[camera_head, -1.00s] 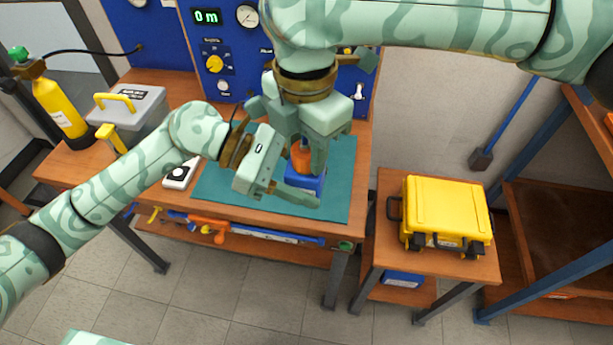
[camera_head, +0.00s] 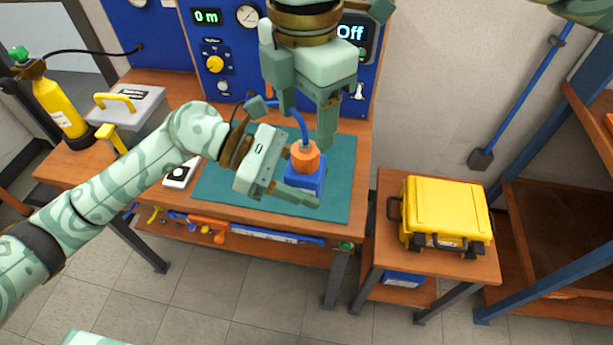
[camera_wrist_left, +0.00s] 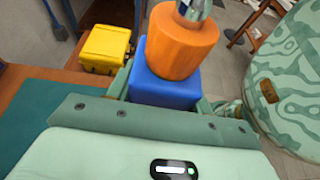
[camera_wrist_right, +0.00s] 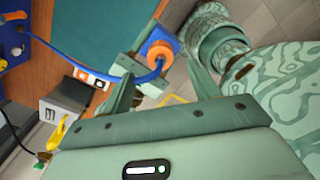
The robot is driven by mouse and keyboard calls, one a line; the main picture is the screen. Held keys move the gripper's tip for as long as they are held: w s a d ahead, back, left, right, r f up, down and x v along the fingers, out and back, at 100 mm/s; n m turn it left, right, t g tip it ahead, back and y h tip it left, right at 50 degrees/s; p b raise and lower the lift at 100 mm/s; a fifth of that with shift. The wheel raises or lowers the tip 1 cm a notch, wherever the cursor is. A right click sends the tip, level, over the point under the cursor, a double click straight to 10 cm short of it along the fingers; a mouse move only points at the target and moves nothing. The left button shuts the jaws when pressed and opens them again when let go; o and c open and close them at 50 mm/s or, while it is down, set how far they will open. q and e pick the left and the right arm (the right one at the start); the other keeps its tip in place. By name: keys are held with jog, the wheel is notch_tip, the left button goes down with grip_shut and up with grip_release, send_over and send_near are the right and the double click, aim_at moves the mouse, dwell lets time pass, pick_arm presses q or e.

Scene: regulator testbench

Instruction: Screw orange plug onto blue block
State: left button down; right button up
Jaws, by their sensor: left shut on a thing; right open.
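The orange plug (camera_head: 305,157) sits upright on top of the blue block (camera_head: 313,180), with a blue hose rising from it. In the left wrist view the plug (camera_wrist_left: 182,42) rests against the top of the block (camera_wrist_left: 165,88); how far it is threaded cannot be told. My left gripper (camera_head: 290,192) is shut on the blue block, low over the teal mat. My right gripper (camera_head: 306,128) is open and empty above and behind the plug. In the right wrist view the plug (camera_wrist_right: 160,52) shows beyond the open fingers, apart from them.
The teal mat (camera_head: 340,160) covers the bench middle. The blue hose (camera_wrist_right: 95,75) runs from the plug towards the blue panel (camera_head: 230,60). A white device (camera_head: 181,173) and a grey toolbox (camera_head: 135,112) lie left. A yellow case (camera_head: 445,215) stands on a side table right.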

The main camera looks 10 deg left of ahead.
notch_tip(320, 180, up, 6)
jog(key=shift+f, duration=0.2)
